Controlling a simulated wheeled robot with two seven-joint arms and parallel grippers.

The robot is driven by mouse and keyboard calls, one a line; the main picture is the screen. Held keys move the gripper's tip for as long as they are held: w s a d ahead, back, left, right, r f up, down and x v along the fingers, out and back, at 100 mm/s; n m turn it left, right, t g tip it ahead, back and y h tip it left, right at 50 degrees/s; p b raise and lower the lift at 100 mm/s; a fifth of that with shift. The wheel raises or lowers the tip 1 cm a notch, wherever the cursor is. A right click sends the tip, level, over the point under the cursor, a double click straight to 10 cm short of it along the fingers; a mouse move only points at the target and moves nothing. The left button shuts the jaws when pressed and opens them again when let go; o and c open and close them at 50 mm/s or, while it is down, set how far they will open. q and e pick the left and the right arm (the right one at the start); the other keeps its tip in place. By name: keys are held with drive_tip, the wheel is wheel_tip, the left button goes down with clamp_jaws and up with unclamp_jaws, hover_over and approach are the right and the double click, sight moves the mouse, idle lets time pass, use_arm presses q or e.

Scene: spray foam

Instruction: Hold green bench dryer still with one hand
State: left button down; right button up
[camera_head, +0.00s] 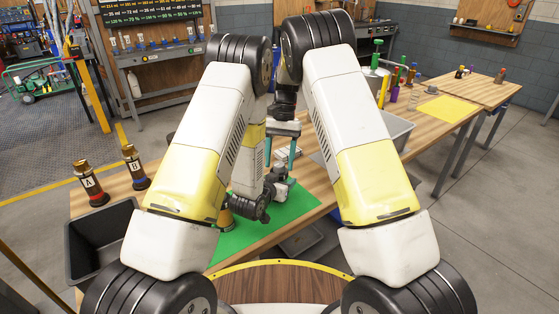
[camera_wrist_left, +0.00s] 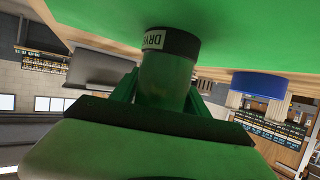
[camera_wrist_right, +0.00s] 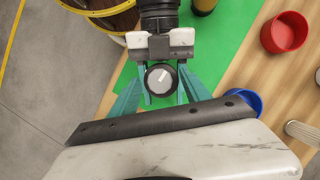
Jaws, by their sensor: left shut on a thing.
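The green bench dryer (camera_wrist_left: 166,82) has a dark band lettered "DRY" and stands against the green mat (camera_wrist_left: 240,35) in the left wrist view, which looks upside down. My left gripper (camera_wrist_left: 160,97) is shut on its body. In the right wrist view the dryer's round dark top (camera_wrist_right: 161,80) shows from above, just in front of my left gripper's pale base. My right gripper (camera_head: 281,152) points down over this spot. Its teal fingers (camera_wrist_right: 163,84) are spread on either side of the top, with gaps visible. In the head view my arms partly hide the dryer.
A red cup (camera_wrist_right: 285,33) and a blue cup (camera_wrist_right: 246,101) stand beside the mat. A brass-coloured bottle (camera_head: 226,218) is near my left wrist. Bottles A (camera_head: 90,185) and B (camera_head: 135,167) and a black bin (camera_head: 100,240) are at the left. A grey bin (camera_head: 397,130) is at the right.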

drive_tip(key=v, duration=1.2)
drive_tip(key=shift+w+f, duration=0.1)
use_arm(q)
drive_tip(key=shift+c, duration=2.3)
unclamp_jaws()
